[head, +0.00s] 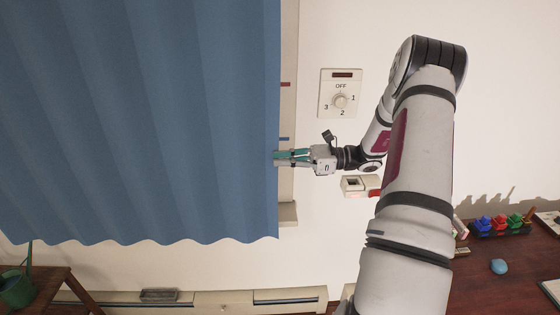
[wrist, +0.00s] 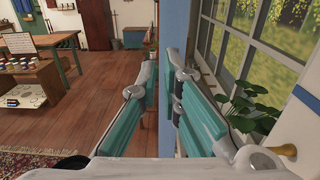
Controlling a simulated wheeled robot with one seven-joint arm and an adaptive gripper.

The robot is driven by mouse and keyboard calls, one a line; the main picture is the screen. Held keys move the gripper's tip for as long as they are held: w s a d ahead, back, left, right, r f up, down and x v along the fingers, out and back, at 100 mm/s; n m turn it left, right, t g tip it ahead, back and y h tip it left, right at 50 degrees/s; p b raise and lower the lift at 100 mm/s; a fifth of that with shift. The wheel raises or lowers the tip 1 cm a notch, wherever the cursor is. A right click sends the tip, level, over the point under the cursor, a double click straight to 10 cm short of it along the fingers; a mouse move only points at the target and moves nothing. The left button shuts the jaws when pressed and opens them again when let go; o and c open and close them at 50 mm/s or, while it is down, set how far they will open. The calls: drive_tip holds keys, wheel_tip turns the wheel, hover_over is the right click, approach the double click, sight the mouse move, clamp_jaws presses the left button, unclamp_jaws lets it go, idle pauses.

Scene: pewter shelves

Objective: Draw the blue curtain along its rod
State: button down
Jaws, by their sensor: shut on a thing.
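The blue curtain (head: 140,120) hangs in soft folds over the left half of the head view. Its rod is out of view above. My gripper (head: 279,157) is at the curtain's right edge, reaching in from the right, with its fingertips at the cloth. In the wrist view the curtain's edge (wrist: 174,60) shows as a narrow upright blue strip between the two teal finger pads of my gripper (wrist: 170,95). My gripper is shut on this edge.
A dial panel (head: 340,93) and a small box (head: 360,186) are on the wall right of the curtain. A desk (head: 490,260) stands lower right, a wooden stand (head: 50,285) lower left. The wrist view shows a window (wrist: 265,60) and a plant (wrist: 245,108).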

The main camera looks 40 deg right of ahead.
drive_tip(key=shift+s+d, duration=0.15)
drive_tip(key=shift+d, duration=0.1)
drive_tip(key=c, duration=1.8)
unclamp_jaws()
drive_tip(key=shift+s+d, duration=0.1)
drive_tip(key=shift+o, duration=0.2)
drive_tip(key=v, duration=1.1)
drive_tip(key=shift+s+d, duration=0.25)
drive_tip(key=shift+d, duration=0.05)
